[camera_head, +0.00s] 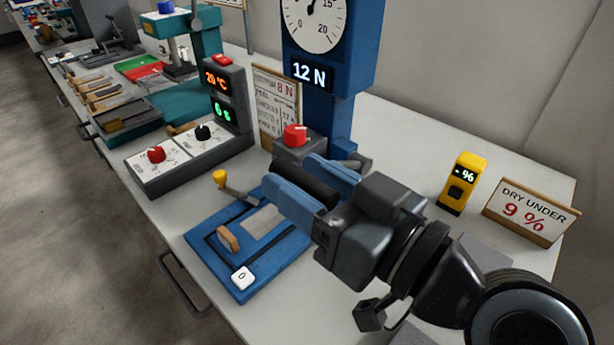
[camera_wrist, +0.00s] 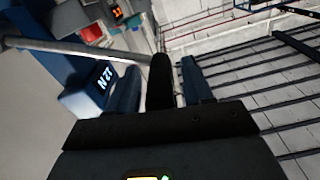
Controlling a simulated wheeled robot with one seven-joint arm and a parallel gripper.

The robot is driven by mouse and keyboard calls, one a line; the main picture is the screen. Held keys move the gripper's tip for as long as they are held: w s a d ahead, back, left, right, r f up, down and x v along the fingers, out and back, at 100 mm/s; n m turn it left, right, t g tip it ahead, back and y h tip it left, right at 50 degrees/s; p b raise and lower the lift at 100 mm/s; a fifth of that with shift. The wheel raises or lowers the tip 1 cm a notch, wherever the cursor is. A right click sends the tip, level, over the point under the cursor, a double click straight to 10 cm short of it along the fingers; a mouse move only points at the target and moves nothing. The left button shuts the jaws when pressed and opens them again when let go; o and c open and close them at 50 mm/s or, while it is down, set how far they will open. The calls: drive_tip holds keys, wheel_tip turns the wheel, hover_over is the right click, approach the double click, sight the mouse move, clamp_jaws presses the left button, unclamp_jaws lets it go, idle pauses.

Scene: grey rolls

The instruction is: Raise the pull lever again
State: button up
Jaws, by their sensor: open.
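The pull lever's black grip (camera_head: 308,184) lies between the two blue fingers of my gripper (camera_head: 312,186), in front of the blue force-gauge stand (camera_head: 330,115). In the wrist view the black grip (camera_wrist: 160,85) stands between the fingers (camera_wrist: 158,90), and the lever's grey rod (camera_wrist: 80,48) runs from it to the upper left. My gripper is open around the grip, with a gap showing on the right side in the wrist view. Contact on the left side is hard to tell. The gauge display (camera_head: 309,73) reads 12 N. The lever's pivot is not clearly seen.
A blue fixture (camera_head: 250,285) with a small yellow-knobbed crank (camera_head: 220,178) lies below my gripper. A red knob (camera_head: 295,135) sits behind it. A yellow meter (camera_head: 459,183) and a "DRY UNDER 9 %" sign (camera_head: 532,211) stand to the right. A two-knob control box (camera_head: 190,150) is left.

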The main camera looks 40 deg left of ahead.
clamp_jaws()
idle(0.4)
